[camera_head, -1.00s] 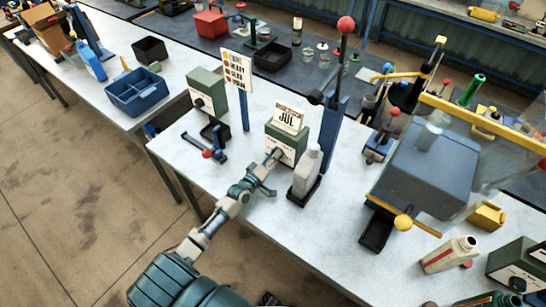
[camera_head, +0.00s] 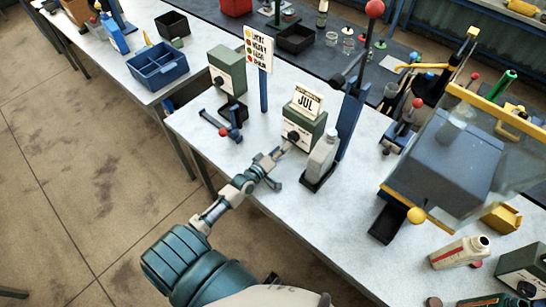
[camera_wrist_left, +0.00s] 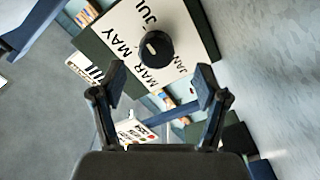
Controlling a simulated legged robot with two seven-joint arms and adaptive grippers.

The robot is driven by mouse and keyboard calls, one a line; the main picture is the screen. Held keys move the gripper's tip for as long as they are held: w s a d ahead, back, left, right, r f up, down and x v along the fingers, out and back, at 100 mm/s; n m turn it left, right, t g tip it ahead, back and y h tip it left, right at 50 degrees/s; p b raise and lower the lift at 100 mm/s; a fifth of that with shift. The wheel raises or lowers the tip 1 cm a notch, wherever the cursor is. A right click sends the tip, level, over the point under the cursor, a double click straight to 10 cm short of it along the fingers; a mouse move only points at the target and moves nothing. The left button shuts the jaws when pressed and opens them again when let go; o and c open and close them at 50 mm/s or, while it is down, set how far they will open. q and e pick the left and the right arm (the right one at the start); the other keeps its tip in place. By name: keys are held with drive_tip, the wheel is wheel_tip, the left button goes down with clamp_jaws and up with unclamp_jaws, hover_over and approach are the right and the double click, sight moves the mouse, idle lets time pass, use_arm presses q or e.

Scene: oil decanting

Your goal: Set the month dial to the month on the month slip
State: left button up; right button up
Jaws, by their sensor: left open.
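The month dial is a black knob (camera_head: 293,136) on the white front of a green box (camera_head: 308,137). In the left wrist view the knob (camera_wrist_left: 155,48) has a short pale mark, and month names such as MAY, MAR and JUL are printed around it. The month slip (camera_head: 306,102) on top of the box reads JUL; part of it also shows in the wrist view (camera_wrist_left: 86,68). My left gripper (camera_head: 281,159) is open and empty, in front of the knob and apart from it. My right gripper is not in view.
A grey bottle (camera_head: 322,152) stands in a dark tray right of the box, close to the gripper. A blue post with a red-tipped lever (camera_head: 352,112) is behind it. A small blue stand (camera_head: 224,127) is left. Bare table lies in front.

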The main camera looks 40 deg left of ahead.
use_arm(q)
drive_tip(key=s, duration=0.7)
drive_tip(key=shift+s+a, duration=0.1)
drive_tip(key=shift+a, duration=0.15)
drive_tip(key=shift+s+f, duration=0.1)
